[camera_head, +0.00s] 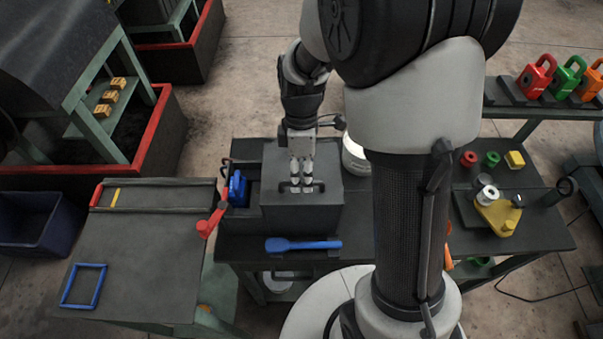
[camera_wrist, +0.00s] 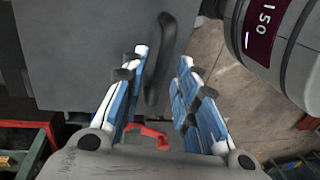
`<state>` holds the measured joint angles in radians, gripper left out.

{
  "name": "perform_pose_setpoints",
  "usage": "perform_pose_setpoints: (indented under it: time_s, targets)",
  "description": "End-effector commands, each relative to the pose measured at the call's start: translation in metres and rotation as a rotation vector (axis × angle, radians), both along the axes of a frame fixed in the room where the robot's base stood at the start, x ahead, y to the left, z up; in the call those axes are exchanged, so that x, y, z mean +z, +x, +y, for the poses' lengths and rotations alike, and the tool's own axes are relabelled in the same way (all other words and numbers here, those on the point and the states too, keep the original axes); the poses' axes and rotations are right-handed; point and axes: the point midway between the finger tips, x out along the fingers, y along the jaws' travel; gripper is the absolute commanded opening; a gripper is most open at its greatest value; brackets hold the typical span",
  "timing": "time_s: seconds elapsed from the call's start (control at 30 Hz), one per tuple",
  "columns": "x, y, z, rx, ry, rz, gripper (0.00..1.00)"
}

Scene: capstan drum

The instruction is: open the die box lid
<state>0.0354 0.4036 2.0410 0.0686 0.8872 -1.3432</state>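The die box (camera_head: 290,222) is a dark grey box on the dark workbench. Its flat lid (camera_head: 327,165) looks closed and carries a dark bar handle (camera_head: 310,189). My gripper (camera_head: 301,183) points down over the lid at the handle. In the wrist view my gripper (camera_wrist: 163,57) is open, with its two blue-and-white fingers apart. The dark handle (camera_wrist: 172,45) runs lengthwise in the gap between them, with clear space visible on either side. Nothing is held. The lid (camera_wrist: 90,40) fills the upper left of the wrist view. Whether the fingers touch the handle cannot be told.
A blue block-like part (camera_head: 237,187) sits left of the box, near a red lever (camera_head: 209,223). A blue tool (camera_head: 303,244) lies in front. A pale cylinder (camera_head: 355,155) stands close behind right; the wrist view shows a grey cylinder marked 150 (camera_wrist: 285,40).

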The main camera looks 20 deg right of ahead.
Motion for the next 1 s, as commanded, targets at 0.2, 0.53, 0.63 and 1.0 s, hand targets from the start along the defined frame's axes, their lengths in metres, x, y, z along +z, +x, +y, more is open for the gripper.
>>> perform_pose_setpoints:
  time_s: [0.2,0.53,0.63,1.0]
  targets:
    - [0.0003,0.0001,0.0000,0.000,0.000,0.000,0.11]
    - [0.0004,0.0002,-0.0001,0.000,0.000,0.000,0.00]
    - [0.0004,0.0002,-0.0001,0.000,0.000,0.000,0.00]
    - [0.0022,0.0007,-0.0003,0.000,0.002,0.007,0.00]
